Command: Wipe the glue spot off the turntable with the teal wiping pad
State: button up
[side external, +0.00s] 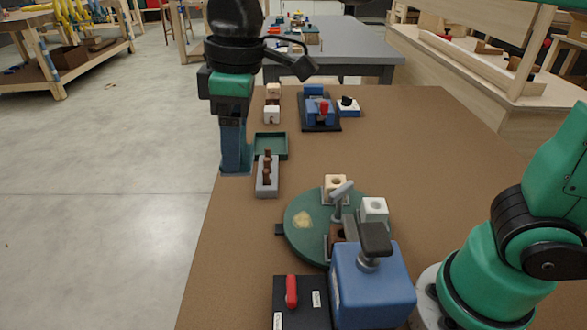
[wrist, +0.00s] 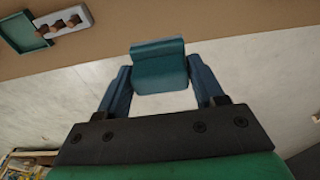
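The round green turntable (side external: 300,244) lies flat on the brown bench. A pale yellowish glue spot (side external: 303,220) is on its left part. My gripper (side external: 236,152) is above the bench's left edge, left of and beyond the turntable. In the wrist view, my gripper (wrist: 160,75) has its two blue fingers against the sides of the teal wiping pad (wrist: 160,66), which is held between them. The pad is clear of the turntable. In the side view the pad is hard to tell from the fingers.
A green tray (side external: 271,144) and a grey holder with brown pegs (side external: 267,186) lie near my gripper. A blue block with a dark knob (side external: 370,285), a clamp lever (side external: 340,200) and cream and white blocks (side external: 374,209) crowd the turntable's right side.

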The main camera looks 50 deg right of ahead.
jog(key=c, duration=0.6)
send_over(297, 210)
jog(key=s+a, duration=0.3)
notch_tip(297, 210, down, 10)
jog(key=shift+s+a+f, duration=0.1)
jog(key=shift+f, duration=1.75)
jog(key=shift+s+f, duration=0.1)
jog(key=shift+f, duration=1.7)
jog(key=shift+w+d+f, duration=0.15)
jog(key=shift+w+d, duration=1.35)
jog(key=shift+d, duration=0.2)
jog(key=shift+s+a, duration=1.25)
jog(key=shift+a, duration=0.25)
jog(key=shift+w+d, duration=1.3)
jog(key=shift+d, duration=0.25)
jog(key=shift+s+a, duration=1.55)
jog(key=shift+a, duration=0.25)
jog(key=w+d, duration=0.3)
jog(key=shift+w+d, duration=0.1)
jog(key=shift+d, duration=0.25)
notch_tip(297, 210, up, 8)
